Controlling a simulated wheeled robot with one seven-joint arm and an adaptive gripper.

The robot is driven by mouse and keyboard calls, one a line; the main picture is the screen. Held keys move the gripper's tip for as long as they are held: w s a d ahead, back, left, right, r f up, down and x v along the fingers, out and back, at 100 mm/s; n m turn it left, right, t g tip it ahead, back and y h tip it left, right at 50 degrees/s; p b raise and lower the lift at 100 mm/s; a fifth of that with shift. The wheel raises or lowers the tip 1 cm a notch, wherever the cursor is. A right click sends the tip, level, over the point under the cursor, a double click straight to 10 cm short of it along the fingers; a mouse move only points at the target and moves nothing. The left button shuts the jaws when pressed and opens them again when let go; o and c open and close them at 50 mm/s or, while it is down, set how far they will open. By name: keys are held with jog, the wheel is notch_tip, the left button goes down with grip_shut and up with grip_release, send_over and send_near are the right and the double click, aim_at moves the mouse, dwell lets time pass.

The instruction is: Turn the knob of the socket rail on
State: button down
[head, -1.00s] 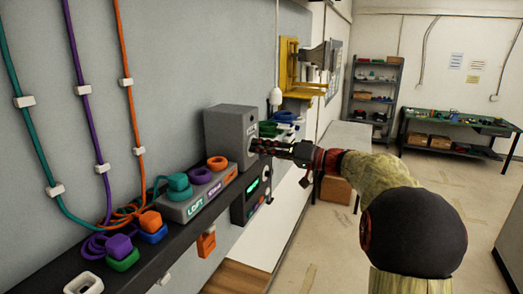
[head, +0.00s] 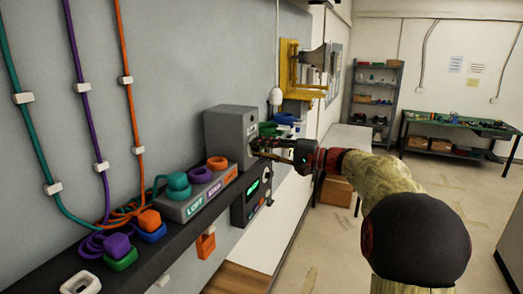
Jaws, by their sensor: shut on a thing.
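A grey box (head: 230,132) stands on the dark shelf, with a small label on its front face. My gripper (head: 256,148) reaches in from the right, and its fingertips are at that front face. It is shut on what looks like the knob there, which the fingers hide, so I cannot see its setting. In front of the box lies a low grey block (head: 196,210) labelled LOFT and a second name, with teal, purple and orange rings on top. I cannot tell whether this block is the socket rail.
Orange, purple, green and blue plugs (head: 149,220) lie on the shelf (head: 60,262) at the left with cables. A dark panel with a green display (head: 250,197) hangs below my gripper. A yellow bracket with a horn (head: 300,72) is on the wall behind.

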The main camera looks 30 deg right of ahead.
jog(key=shift+r+m+p, duration=0.15)
jog(key=shift+m+p, duration=2.55)
jog(key=shift+m, duration=2.4)
jog(key=shift+d, duration=0.1)
jog(key=c, duration=1.6)
grip_release()
jog(key=shift+o, duration=0.2)
jog(key=v, duration=1.2)
